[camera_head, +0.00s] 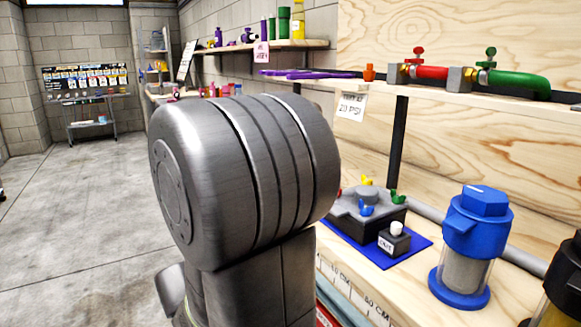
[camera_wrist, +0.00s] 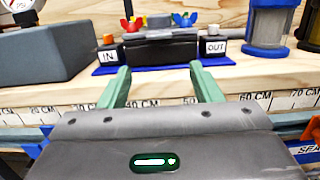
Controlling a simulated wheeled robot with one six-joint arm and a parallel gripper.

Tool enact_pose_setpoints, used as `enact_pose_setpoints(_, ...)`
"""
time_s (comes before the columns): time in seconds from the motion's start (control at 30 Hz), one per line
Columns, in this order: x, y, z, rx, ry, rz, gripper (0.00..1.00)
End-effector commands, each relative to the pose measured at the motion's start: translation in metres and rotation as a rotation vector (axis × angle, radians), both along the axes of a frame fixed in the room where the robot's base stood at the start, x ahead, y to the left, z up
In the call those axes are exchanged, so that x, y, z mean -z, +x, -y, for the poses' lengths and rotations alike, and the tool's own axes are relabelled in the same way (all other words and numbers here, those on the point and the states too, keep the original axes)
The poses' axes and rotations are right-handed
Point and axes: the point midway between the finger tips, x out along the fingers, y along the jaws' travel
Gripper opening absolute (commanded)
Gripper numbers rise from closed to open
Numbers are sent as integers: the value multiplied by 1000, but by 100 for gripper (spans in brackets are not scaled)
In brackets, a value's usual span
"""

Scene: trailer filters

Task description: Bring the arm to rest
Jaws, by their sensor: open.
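My gripper (camera_wrist: 158,88) shows in the wrist view with its two green fingers spread apart and nothing between them. The fingers point at the front edge of a wooden bench (camera_wrist: 240,85), which bears a centimetre scale. Beyond the fingertips stands a dark manifold block (camera_wrist: 160,50) on a blue mat (camera_wrist: 215,62), with labels reading IN and OUT at its sides. In the head view my grey arm joint (camera_head: 245,175) fills the middle and hides part of the bench; my gripper is not visible there.
A blue-capped clear filter housing (camera_head: 468,250) stands upright on the bench, right of the manifold (camera_head: 350,225). A dark-capped housing (camera_wrist: 309,28) stands farther right. Concrete floor (camera_head: 70,220) at left is clear.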

Motion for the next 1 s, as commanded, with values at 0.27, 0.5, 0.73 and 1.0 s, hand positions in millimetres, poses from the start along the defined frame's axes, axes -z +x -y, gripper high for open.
enact_pose_setpoints(0.27,-3,13,24,5,0,3,58)
enact_pose_setpoints(0.5,-6,25,43,5,0,4,58)
enact_pose_setpoints(0.73,-9,32,56,2,-1,3,58)
enact_pose_setpoints(1.0,-10,36,60,0,-1,3,58)
